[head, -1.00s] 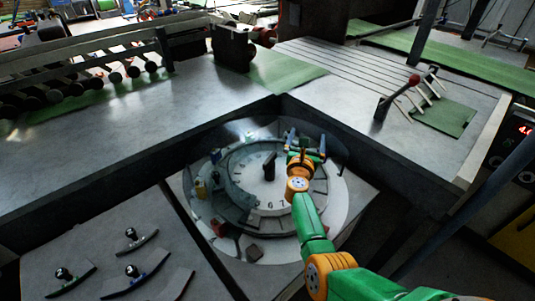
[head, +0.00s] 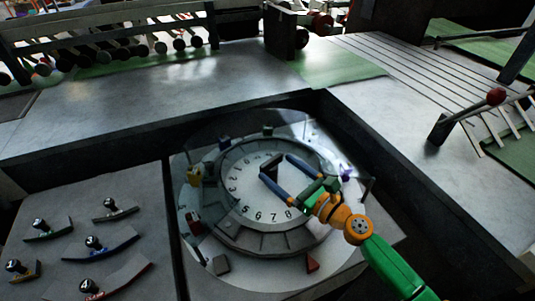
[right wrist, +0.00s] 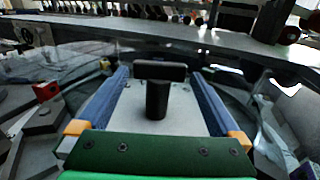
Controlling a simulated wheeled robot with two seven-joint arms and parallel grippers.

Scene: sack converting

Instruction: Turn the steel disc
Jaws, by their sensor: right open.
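The steel disc (head: 243,193) is a pale round face with black numbers, set inside a grey segmented ring. A black T-shaped handle (head: 272,162) stands upright at its middle; it also shows in the right wrist view (right wrist: 157,95). My right gripper (head: 276,168) comes in from the lower right over the disc. Its two blue fingers are spread, with the handle between or just beyond their tips in the head view. In the right wrist view the fingers (right wrist: 158,74) lie on either side of the handle, with gaps visible. My left gripper is not in view.
Small coloured blocks, such as a yellow one (head: 194,176) and a red one (head: 312,264), stand around the ring. A dark raised wall (head: 400,190) borders the recess. Several knobbed curved plates (head: 98,247) lie at the lower left.

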